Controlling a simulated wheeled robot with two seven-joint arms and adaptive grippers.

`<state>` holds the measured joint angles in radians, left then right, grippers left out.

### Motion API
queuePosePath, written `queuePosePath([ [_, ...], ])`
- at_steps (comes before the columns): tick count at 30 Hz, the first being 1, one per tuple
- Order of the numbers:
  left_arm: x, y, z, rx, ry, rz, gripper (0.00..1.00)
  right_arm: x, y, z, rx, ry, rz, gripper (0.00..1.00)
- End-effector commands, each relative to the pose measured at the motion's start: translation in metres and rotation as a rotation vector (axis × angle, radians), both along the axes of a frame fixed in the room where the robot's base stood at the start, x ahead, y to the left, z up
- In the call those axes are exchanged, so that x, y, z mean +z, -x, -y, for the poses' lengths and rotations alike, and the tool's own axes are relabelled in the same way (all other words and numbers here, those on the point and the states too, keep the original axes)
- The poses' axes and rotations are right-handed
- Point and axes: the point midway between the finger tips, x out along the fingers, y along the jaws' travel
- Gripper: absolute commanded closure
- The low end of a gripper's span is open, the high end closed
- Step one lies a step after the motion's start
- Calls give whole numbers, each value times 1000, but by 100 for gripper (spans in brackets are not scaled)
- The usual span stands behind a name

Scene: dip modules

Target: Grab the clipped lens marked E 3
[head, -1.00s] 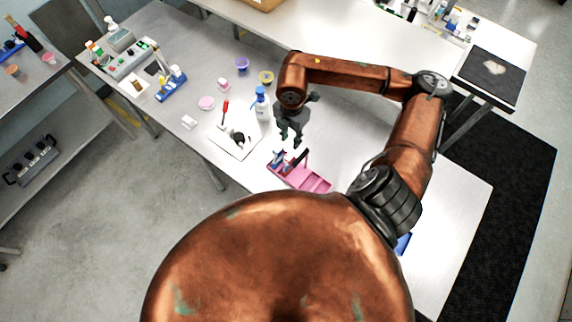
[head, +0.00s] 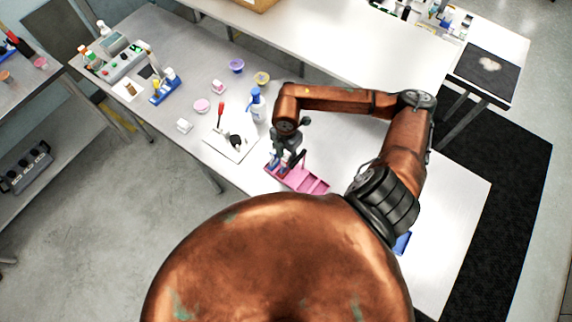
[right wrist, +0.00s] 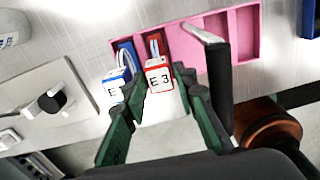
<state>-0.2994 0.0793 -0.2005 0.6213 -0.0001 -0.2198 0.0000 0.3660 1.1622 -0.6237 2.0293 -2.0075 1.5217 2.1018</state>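In the right wrist view, a white block with red edges marked E 3 (right wrist: 159,78), the clipped lens, sits at the end of a pink tray (right wrist: 185,45). A similar blue-edged block (right wrist: 114,88) stands just left of it, its marking partly hidden. My right gripper (right wrist: 162,84) is open, with its green fingers on either side of the E 3 lens; I cannot tell whether they touch it. In the head view, my right gripper (head: 287,160) is low over the left end of the pink tray (head: 311,184). My left gripper is not in view.
A dark-handled tool (right wrist: 218,85) rises from the tray close to the right finger. The table right of the tray is mostly clear.

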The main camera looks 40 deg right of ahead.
Motion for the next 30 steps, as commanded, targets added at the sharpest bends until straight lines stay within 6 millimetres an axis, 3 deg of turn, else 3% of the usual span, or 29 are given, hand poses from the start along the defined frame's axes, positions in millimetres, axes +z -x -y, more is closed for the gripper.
queuePosePath([
  [7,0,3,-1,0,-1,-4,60,-2,-1,0,0,0,1,75],
  [18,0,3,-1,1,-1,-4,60,-1,-1,0,0,0,1,100],
  [30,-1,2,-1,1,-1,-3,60,0,-1,0,0,0,2,100],
])
